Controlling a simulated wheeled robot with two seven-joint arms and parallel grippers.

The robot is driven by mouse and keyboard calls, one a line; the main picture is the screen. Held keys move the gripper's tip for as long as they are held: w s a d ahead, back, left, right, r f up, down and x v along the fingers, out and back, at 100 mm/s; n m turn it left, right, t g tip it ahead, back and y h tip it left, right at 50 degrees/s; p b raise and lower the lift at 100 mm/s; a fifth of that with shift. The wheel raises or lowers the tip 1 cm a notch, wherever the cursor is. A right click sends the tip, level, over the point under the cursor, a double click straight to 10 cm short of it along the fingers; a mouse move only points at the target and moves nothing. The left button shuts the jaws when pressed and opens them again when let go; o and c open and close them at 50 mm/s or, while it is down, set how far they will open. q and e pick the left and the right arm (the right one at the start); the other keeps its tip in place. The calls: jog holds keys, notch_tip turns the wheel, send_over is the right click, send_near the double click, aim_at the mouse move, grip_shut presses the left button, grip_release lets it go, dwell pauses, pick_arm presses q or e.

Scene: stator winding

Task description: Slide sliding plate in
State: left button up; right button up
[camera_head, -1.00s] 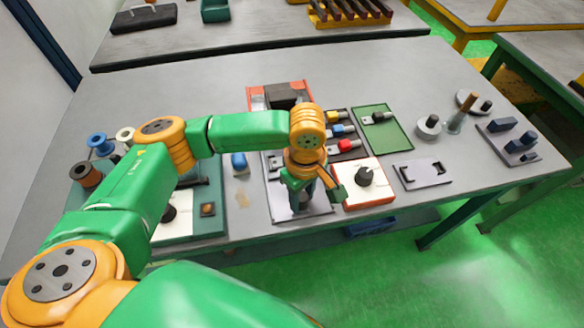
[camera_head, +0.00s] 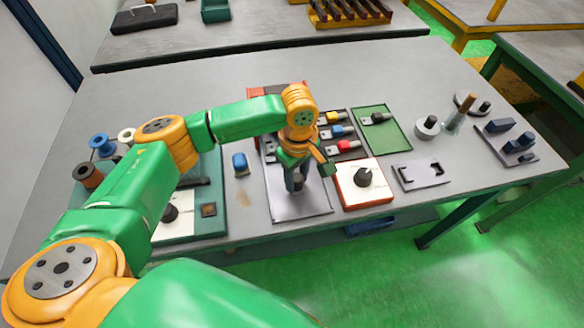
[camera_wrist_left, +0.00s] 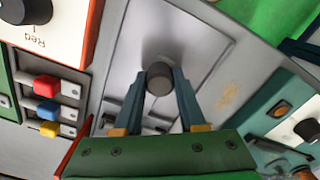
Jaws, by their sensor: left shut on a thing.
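The sliding plate (camera_wrist_left: 185,45) is a flat grey plate with a dark round knob (camera_wrist_left: 159,77) standing on it. My left gripper (camera_wrist_left: 160,88) is shut on that knob, one finger on each side of it. In the head view, my left gripper (camera_head: 296,186) is over the grey plate area (camera_head: 302,206), in front of the red-edged unit (camera_head: 268,90). My forearm and wrist hide the rear of the plate and much of that unit. My right gripper is not in view.
A red-edged white box with a black knob (camera_head: 363,177) stands close on the right. A tray with yellow, blue and red connectors (camera_head: 342,132) is behind it. A blue part (camera_head: 240,163) and a green panel (camera_head: 208,223) lie left. Bare table shows at the back.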

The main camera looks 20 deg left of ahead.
pick_arm(q)
jog(key=shift+w+a, duration=0.7)
jog(key=shift+w, duration=0.35)
jog(key=shift+w+a, duration=0.6)
jog(key=shift+w, duration=0.25)
jog(key=o, duration=0.9)
jog(key=shift+w, duration=0.1)
jog(key=shift+o, duration=0.2)
notch_tip(320, 180, up, 6)
jog(key=p, duration=0.8)
jog(key=shift+r+p, duration=0.1)
jog(key=shift+p, duration=0.25)
